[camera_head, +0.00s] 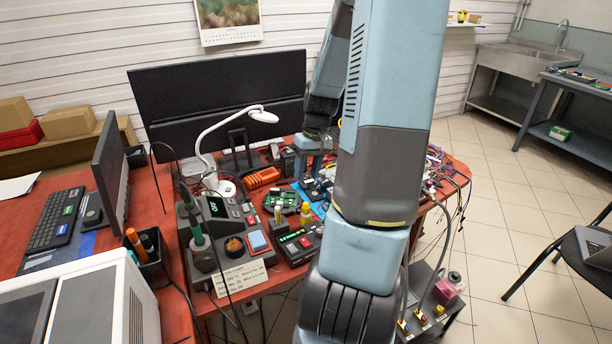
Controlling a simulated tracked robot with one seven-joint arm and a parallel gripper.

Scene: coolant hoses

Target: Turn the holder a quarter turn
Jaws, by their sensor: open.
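My gripper (312,176) points down over the back of the red workbench (262,284), partly behind my own arm. Its fingers look apart, just above small dark parts on a blue mat (318,207). A green circuit board (283,199) lies left of the gripper. I cannot tell for certain which item is the holder. It may be among the small dark parts under the gripper, and my arm hides some of that area. Contact between the fingers and any part is too small to make out.
A white desk lamp (222,130), a large monitor (217,92) and a soldering station (222,228) stand left of the gripper. Small yellow bottles (305,210) stand close in front. Loose cables (452,172) lie right of my arm.

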